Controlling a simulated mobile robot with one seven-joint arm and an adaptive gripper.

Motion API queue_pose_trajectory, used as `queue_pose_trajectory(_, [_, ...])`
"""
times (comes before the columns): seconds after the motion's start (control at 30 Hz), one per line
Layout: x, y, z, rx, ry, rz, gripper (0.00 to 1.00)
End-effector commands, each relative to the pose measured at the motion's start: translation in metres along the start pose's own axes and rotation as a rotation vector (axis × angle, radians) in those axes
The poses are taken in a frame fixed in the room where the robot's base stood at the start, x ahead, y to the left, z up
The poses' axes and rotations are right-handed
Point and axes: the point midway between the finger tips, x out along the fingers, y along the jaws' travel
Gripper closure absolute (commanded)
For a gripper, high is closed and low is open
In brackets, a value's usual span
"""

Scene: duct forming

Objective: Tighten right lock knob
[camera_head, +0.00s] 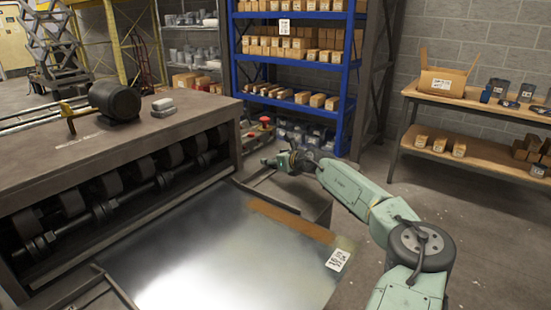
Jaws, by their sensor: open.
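My gripper (268,161) is at the end of my green arm, which reaches in from the lower right. It is open and held beyond the far right corner of the metal sheet, near the right end of the forming machine (110,140). A small red knob-like part (265,120) shows just behind and above my gripper, at the machine's right end. I cannot tell whether it is the right lock knob. My gripper looks apart from it, and nothing clear shows between the fingers.
A shiny metal sheet (200,255) lies in front of the machine's rollers (105,190). A blue shelf (290,60) with several small boxes stands behind. A wooden table (480,100) with an open carton (442,82) is at right. The floor between them is clear.

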Motion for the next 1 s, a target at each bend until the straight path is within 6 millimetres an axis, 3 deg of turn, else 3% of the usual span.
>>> queue_pose_trajectory(0.13, [-0.0001,0.0001,0.0000,0.000,0.000,0.000,0.45])
queue_pose_trajectory(0.83, [-0.0003,0.0001,0.0002,0.000,0.000,0.000,0.91])
queue_pose_trajectory(1.0, [0.0011,0.0016,0.0001,-0.001,0.003,-0.010,0.92])
